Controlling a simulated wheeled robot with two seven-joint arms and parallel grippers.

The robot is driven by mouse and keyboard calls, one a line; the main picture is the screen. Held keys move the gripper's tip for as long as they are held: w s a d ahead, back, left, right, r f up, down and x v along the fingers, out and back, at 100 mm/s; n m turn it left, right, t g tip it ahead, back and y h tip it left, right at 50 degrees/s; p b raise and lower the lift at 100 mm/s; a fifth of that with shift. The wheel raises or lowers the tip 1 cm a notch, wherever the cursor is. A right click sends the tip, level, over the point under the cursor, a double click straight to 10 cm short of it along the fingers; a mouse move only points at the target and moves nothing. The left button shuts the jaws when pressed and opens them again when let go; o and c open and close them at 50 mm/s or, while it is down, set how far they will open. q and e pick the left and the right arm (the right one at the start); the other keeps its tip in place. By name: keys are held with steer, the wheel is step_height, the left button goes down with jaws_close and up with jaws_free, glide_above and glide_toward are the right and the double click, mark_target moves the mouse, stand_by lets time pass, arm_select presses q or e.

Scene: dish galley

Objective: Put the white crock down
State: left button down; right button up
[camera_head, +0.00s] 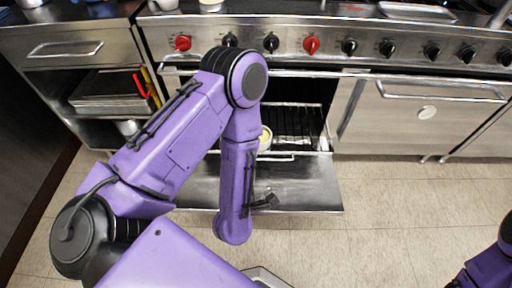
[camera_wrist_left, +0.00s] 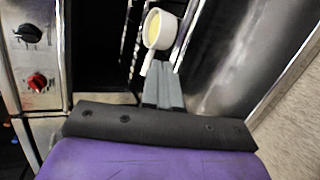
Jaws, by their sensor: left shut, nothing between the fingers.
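The white crock (camera_head: 265,142) has a yellowish inside and a short handle. In the head view it shows just right of my left forearm, at the front of the open oven, partly hidden by the arm. In the left wrist view the crock (camera_wrist_left: 161,30) is just beyond the fingertips, its handle pointing back towards them. My left gripper (camera_wrist_left: 162,68) is shut and empty, its tips close to the handle; I cannot tell whether they touch. The head view hides this gripper behind my arm. My right gripper is out of the picture.
The oven door (camera_head: 300,185) is folded down, with a wire rack (camera_head: 295,122) inside. Red and black knobs line the panel above. A shelf with metal pans (camera_head: 105,90) stands at the left. The floor (camera_head: 390,215) at the right is clear.

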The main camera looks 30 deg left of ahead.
arm_select(q)
steer(key=w+d+f+n+t+y+b, duration=0.2)
steer(key=f+n+y+b, duration=0.45)
steer(key=n+b, duration=1)
steer(key=w+a+f+n+h, duration=0.1)
steer(key=w+a+f, duration=0.1)
steer(key=w+a, duration=0.6)
steer(key=w, duration=0.4)
steer(key=shift+n, duration=0.35)
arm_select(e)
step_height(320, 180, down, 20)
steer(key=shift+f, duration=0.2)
arm_select(q)
steer(key=shift+a+r+h, duration=0.1)
steer(key=shift+h, duration=0.15)
steer(key=b+x, duration=0.2)
steer(key=x, duration=1)
steer(key=shift+w+a+r, duration=0.15)
steer(key=shift+w, duration=0.25)
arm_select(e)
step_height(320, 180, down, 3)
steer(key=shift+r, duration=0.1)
